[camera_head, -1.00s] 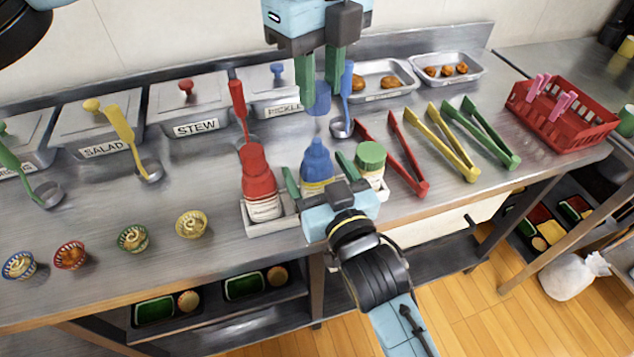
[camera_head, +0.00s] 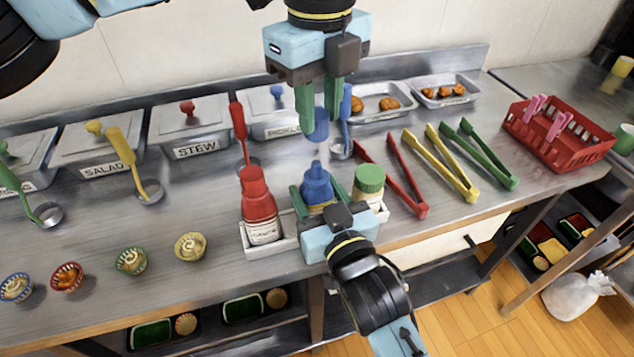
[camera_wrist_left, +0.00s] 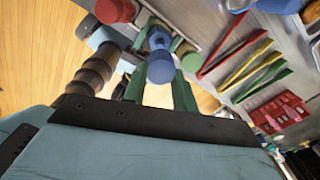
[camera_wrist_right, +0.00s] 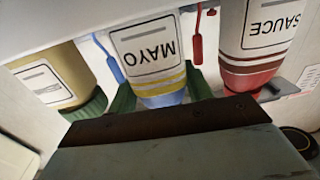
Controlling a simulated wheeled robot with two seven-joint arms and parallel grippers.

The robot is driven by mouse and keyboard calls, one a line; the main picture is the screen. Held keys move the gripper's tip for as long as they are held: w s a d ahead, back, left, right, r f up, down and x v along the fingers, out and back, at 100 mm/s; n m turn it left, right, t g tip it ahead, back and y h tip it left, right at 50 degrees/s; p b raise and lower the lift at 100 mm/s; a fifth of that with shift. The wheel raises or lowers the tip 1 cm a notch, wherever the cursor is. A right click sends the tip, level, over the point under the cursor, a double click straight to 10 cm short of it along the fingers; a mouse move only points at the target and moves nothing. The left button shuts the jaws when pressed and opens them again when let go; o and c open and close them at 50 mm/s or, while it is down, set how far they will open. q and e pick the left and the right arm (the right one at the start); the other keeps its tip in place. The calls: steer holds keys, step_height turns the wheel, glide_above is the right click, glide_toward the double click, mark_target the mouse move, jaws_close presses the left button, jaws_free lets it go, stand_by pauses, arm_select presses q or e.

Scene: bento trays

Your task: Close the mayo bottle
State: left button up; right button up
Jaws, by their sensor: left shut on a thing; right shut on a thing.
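The mayo bottle (camera_head: 317,188) has a blue top with a pointed nozzle and stands upright in a white holder (camera_head: 284,243). Its MAYO label shows upside down in the right wrist view (camera_wrist_right: 147,50). My right gripper (camera_head: 319,197) is shut on the bottle from the front, one green finger on each side. My left gripper (camera_head: 321,118) points down above the bottle and is shut on a blue cap (camera_head: 318,132). The cap is apart from the nozzle, a little above it; it also shows in the left wrist view (camera_wrist_left: 160,68).
A red sauce bottle (camera_head: 259,205) stands left of the mayo, and a green-capped bottle (camera_head: 370,182) close on its right. Red tongs (camera_head: 411,185) lie further right. Lidded bins and ladles are behind. Small cups stand at the left front.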

arm_select(q)
glide_above(318, 164)
steer(key=shift+f, duration=2.35)
steer(key=shift+f, duration=0.1)
steer(key=shift+d+f, duration=0.1)
steer(key=shift+f, duration=0.7)
steer(key=shift+f, duration=0.55)
